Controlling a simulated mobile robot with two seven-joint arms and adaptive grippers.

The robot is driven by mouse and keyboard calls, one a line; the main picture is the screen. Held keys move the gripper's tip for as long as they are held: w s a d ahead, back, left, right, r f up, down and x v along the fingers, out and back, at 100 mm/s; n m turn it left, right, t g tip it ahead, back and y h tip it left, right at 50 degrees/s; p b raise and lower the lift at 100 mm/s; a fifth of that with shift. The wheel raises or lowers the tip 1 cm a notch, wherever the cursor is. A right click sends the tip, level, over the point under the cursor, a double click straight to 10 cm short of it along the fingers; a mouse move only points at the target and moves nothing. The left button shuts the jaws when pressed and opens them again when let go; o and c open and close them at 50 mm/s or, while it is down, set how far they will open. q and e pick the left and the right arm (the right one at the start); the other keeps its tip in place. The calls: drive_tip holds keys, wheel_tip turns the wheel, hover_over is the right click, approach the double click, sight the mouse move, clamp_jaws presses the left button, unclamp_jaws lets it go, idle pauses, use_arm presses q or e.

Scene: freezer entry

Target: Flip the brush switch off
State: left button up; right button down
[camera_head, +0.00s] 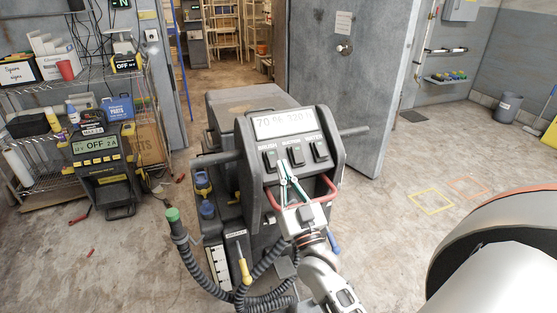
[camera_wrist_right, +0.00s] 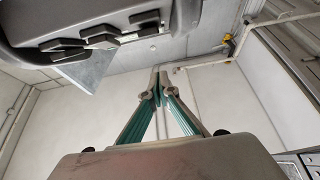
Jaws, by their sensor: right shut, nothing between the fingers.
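The floor-cleaning machine (camera_head: 255,207) has a grey control panel with a lit display (camera_head: 283,124) reading about "70 % 320 h". Below it sit three dark rocker switches: the brush switch (camera_head: 269,160) at the left, a middle switch (camera_head: 295,155) and the water switch (camera_head: 319,150) at the right. My right gripper (camera_head: 283,164) is shut and empty, its green fingers upright in front of the panel, between the brush and middle switches. In the right wrist view the fingertips (camera_wrist_right: 160,74) meet, and the switches (camera_wrist_right: 100,34) show upper left, apart from them. My left gripper is not in view.
A corrugated hose (camera_head: 190,255) hangs at the front. A shelf (camera_head: 80,80) stands left, and an open grey door (camera_head: 350,75) behind. Floor at right is mostly clear.

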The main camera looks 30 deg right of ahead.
drive_tip(key=v, duration=0.4)
drive_tip(key=shift+s+a+r, duration=0.15)
drive_tip(key=shift+s+r, duration=0.1)
drive_tip(key=shift+s, duration=0.3)
drive_tip(key=shift+f, duration=0.1)
drive_tip(key=s+a+f+n+g+y, duration=0.1)
drive_tip(key=a+f+n+g+y, duration=0.15)
drive_tip(key=a+f, duration=0.45)
drive_tip(key=s+a+f+n+g+y, duration=0.2)
drive_tip(key=f+g+y, duration=0.15)
drive_tip(key=f, duration=0.65)
drive_tip(key=s+a+f+n+g+y, duration=0.1)
drive_tip(key=s+a+f+g, duration=0.2)
drive_tip(key=s+f, duration=0.3)
drive_tip(key=s+a+f+n+g+y, duration=0.1)
drive_tip(key=s+a+f+g, duration=0.2)
drive_tip(key=s+f, duration=0.3)
wheel_tip(320, 180, down, 5)
drive_tip(key=shift+s+r, duration=0.1)
drive_tip(key=shift+s, duration=0.2)
drive_tip(key=shift+n, duration=0.25)
